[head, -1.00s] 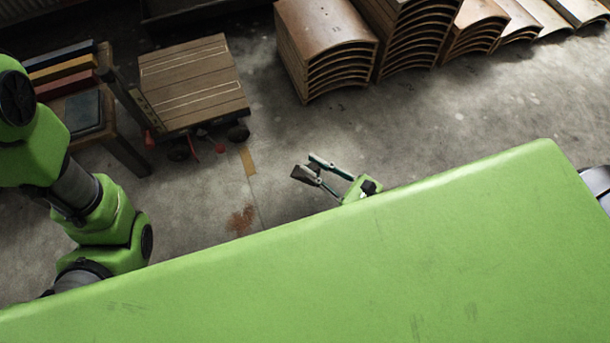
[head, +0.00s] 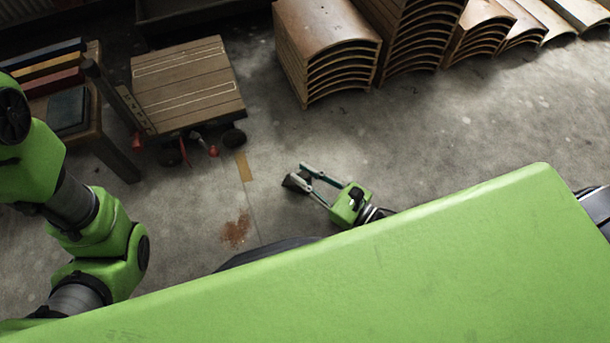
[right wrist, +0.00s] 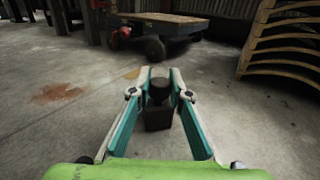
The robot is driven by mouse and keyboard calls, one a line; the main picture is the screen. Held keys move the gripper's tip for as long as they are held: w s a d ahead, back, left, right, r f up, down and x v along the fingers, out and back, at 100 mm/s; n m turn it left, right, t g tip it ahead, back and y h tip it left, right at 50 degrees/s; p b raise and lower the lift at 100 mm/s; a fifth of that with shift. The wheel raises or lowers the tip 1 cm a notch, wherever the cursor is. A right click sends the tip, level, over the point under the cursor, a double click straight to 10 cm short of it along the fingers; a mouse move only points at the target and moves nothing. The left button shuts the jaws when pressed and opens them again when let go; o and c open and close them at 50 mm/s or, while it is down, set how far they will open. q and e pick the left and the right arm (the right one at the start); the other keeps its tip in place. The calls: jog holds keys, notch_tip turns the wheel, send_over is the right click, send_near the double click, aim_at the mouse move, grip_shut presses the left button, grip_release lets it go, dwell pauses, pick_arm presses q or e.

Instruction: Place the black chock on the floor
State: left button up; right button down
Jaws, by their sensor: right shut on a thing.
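The black chock (head: 297,182) is a small dark block between the fingertips of my right gripper (head: 302,175). In the right wrist view, the chock (right wrist: 158,117) sits between the two teal-padded fingers, which are closed on its sides. The gripper is low over the bare concrete floor (head: 330,130); whether the chock touches the floor I cannot tell. My left arm shows at the left of the head view, but its gripper is not in view.
A flat wooden cart (head: 188,85) on dark wheels stands at the upper left. Beside it is a low wooden table (head: 112,160) with coloured slabs. Stacks of curved wooden panels (head: 325,45) stand at the back. The floor between them and my gripper is clear.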

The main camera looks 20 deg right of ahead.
jog(key=shift+f, duration=0.15)
jog(key=c, duration=1.9)
grip_release()
jog(key=shift+r, duration=0.25)
jog(key=p+v, duration=0.4)
jog(key=v, duration=0.8)
jog(key=shift+f, duration=0.1)
